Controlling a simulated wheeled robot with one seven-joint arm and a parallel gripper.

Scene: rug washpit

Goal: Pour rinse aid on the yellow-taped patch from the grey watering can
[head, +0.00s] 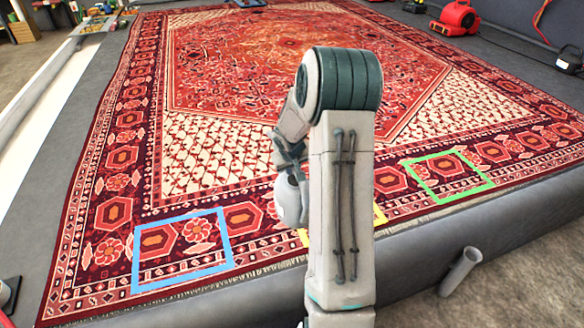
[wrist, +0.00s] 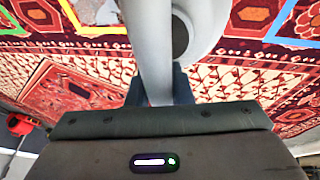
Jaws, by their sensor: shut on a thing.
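The grey watering can (head: 289,203) shows in part in the head view, beside my arm and above the near border of the rug. The wrist view shows its pale grey handle and round body (wrist: 196,25) close up. My gripper (wrist: 158,88) is shut on the can's handle. In the head view my arm hides most of the gripper and part of the can. The yellow-taped patch (head: 379,214) is on the rug's near border, mostly hidden behind my arm, with only bits of tape showing on either side. I cannot tell the can's exact tilt or see its spout clearly.
A blue-taped patch (head: 181,285) lies left of the yellow one and a green-taped patch (head: 447,177) lies right. The patterned rug (head: 215,160) fills the pit, with a grey rim (head: 430,247) in front. A pipe stub (head: 460,271) juts from the rim. A red blower (head: 456,18) stands far right.

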